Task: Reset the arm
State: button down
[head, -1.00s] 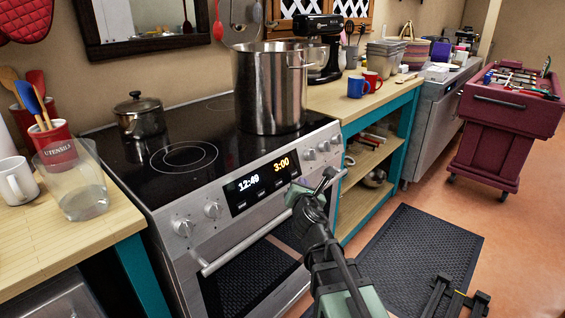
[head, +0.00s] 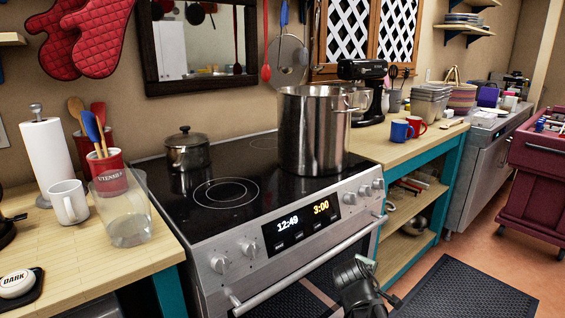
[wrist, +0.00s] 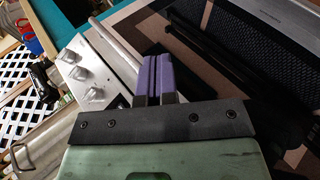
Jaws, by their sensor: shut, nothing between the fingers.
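My gripper (wrist: 153,78) shows in the wrist view with its two purple finger pads pressed together and nothing between them. In the head view my arm reaches in at the bottom, low in front of the stove's right side, and the fingertips are hard to make out there. The stove (head: 222,240) has a steel front, a black top and a long oven handle (head: 300,272). In the wrist view the handle (wrist: 113,48) and the stove knobs (wrist: 88,72) lie beyond and left of the fingers. I cannot tell how far the fingers are from the handle.
A tall steel pot (head: 311,140) and a small lidded pot (head: 187,151) stand on the stove. A glass pitcher (head: 125,222) and white mug (head: 68,203) are on the left counter. A dark mat (head: 465,294) lies on the floor; a maroon cart (head: 540,185) stands at far right.

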jog(key=s+a+f+m+g+y+p, duration=0.1)
jog(key=s+a+f+m+g+y, duration=0.15)
jog(key=s+a+m+g, duration=0.35)
jog(key=s+a+f+m+g+y+p, duration=0.1)
jog(key=s+m+g+y+p, duration=0.2)
jog(key=s, duration=0.5)
notch_tip(320, 180, up, 20)
jog(key=m+p, duration=0.1)
jog(key=p, duration=1.7)
jog(key=shift+t+p, duration=0.3)
jog(key=shift+f, duration=0.1)
